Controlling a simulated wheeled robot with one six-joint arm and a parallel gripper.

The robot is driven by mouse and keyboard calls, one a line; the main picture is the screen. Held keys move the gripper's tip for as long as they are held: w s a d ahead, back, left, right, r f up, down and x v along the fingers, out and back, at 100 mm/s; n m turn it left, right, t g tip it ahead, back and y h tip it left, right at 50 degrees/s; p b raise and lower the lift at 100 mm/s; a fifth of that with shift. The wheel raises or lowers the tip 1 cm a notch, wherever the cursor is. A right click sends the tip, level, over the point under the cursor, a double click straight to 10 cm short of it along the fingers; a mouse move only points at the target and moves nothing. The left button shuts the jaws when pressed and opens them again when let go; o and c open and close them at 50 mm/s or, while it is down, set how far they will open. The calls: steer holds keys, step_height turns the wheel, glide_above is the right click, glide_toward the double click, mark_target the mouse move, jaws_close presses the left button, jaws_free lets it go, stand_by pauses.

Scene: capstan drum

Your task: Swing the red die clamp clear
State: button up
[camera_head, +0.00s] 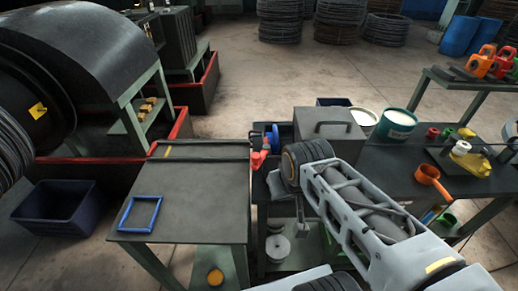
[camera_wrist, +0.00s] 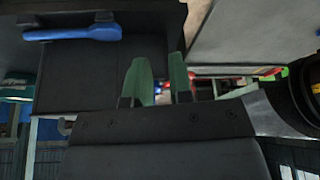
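My gripper's fingers are hidden or not distinct in the head view. In the wrist view, my gripper (camera_wrist: 160,82) shows two green fingertips apart, with nothing held between them. A small blurred red patch (camera_wrist: 166,86) shows beyond the gap; I cannot tell whether it is the clamp.
A blue frame (camera_head: 139,214) lies on the left bench (camera_head: 200,190). A dark lidded box (camera_head: 328,128) stands behind my wrist. An orange cup (camera_head: 428,175) and several small items sit on the right table. A blue handle (camera_wrist: 75,33) shows in the wrist view.

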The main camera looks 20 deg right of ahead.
steer(key=w+r, duration=0.2)
steer(key=w+a+r+n+g+p, duration=0.1)
steer(key=w+r, duration=0.1)
steer(key=w+r+g, duration=0.1)
steer(key=w+r, duration=0.1)
steer(key=shift+w+a+r+n, duration=0.15)
steer(key=shift+w+n, duration=0.15)
jaws_close()
steer(key=w+a+r+n+g+h+p, duration=0.1)
steer(key=w+a+n+g+p, duration=0.1)
steer(key=w, duration=0.7)
steer(key=w+a+r+n+g+h+p, duration=0.1)
steer(key=w+a+g, duration=0.3)
steer(key=w, duration=0.5)
steer(key=shift+w+a+r+n+p, duration=0.2)
steer(key=shift+a+r+n+p, duration=0.5)
steer(key=shift+a, duration=0.15)
